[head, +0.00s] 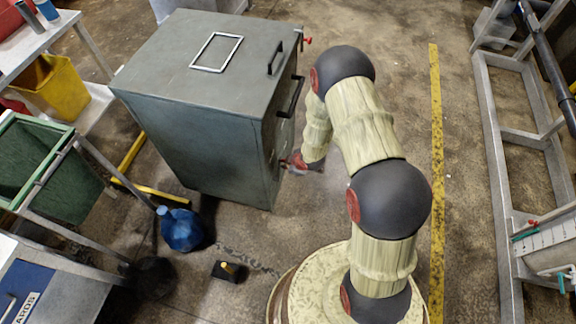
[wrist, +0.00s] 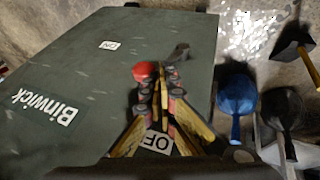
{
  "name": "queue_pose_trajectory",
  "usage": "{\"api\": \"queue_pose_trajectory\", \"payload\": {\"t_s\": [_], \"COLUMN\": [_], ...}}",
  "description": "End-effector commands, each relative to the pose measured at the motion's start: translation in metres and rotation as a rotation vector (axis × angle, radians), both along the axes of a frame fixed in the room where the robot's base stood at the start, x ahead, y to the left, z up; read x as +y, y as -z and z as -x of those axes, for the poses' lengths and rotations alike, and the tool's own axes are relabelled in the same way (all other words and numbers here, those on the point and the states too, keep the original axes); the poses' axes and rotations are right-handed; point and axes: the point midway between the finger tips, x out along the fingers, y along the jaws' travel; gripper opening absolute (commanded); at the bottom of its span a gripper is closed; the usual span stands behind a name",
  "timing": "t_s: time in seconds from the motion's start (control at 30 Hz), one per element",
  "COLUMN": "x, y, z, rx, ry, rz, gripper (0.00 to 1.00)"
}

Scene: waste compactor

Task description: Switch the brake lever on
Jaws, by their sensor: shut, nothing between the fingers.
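The grey-green compactor cabinet (head: 200,85) stands left of my arm, and its side panel (wrist: 60,80) fills much of the wrist view. A red ball knob (wrist: 143,71), which looks like the end of the brake lever, lies just left of my fingertips; whether they touch cannot be told. A small dark fitting (wrist: 178,52) shows just beyond the fingertips. The ON label (wrist: 109,45) is farther up the panel; the OFF label (wrist: 157,143) is partly hidden between my fingers.
A green bin (head: 50,165) and yellow bin (head: 60,88) stand left. A metal frame (head: 495,150) is at right, with open floor between.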

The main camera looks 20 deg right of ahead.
Motion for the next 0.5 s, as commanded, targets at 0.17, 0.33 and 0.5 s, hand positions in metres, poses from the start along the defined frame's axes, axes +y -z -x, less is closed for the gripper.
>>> {"api": "queue_pose_trajectory", "payload": {"t_s": [0.17,0.33,0.5], "x": [-0.0017,-0.0023,-0.003], "y": [-0.0022,-0.0009,-0.0011], "z": [-0.0022,-0.0024,-0.0038], "rx": [0.024,0.039,0.051], "ry": [0.0,0.002,0.002], "rz": [-0.017,-0.026,-0.034], "gripper": [0.0,0.0,0.0]}}
